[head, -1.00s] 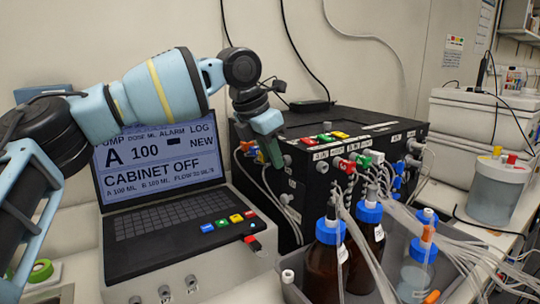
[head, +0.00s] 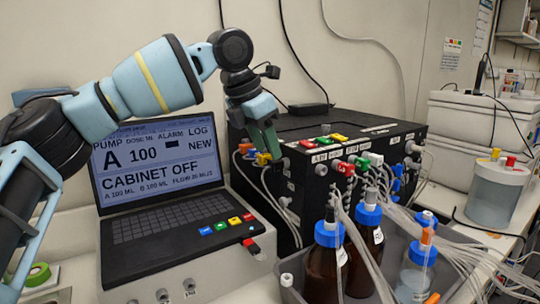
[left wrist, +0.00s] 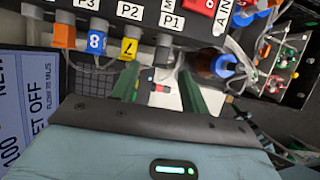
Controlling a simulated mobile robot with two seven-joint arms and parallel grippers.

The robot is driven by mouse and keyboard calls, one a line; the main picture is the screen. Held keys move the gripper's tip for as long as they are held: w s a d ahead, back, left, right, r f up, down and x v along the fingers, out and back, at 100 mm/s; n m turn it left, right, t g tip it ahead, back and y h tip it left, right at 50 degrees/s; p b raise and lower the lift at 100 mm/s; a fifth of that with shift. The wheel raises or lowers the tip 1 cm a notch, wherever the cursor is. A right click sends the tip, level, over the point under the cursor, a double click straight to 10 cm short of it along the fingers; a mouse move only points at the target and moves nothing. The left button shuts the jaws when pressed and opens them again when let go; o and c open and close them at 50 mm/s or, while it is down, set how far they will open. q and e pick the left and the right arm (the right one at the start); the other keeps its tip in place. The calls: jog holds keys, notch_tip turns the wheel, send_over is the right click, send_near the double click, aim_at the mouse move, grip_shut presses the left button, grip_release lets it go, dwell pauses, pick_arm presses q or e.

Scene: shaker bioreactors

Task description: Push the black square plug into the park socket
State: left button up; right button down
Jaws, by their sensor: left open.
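My left gripper (head: 268,141) points down in front of the left end of the black pump box (head: 345,137). In the left wrist view its two green fingers (left wrist: 160,88) are apart, with clear space between their tips. A dark squarish plug (left wrist: 163,48) sits under the P1 label, just beyond the gap between the fingers; it is not visibly gripped. A yellow plug (left wrist: 129,48), a blue plug (left wrist: 97,42) and an orange plug (left wrist: 64,36) stand in a row beside it. I cannot make out a label naming the park socket. My right gripper is out of view.
The laptop-like console (head: 160,215) stands left of the box. Brown bottles with blue caps (head: 329,262) stand in a grey tray (head: 294,294) at the front right. Several tubes hang from the box front. A clear container (head: 494,195) is farther right.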

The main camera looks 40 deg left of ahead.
pick_arm(q)
jog(key=shift+v, duration=2.05)
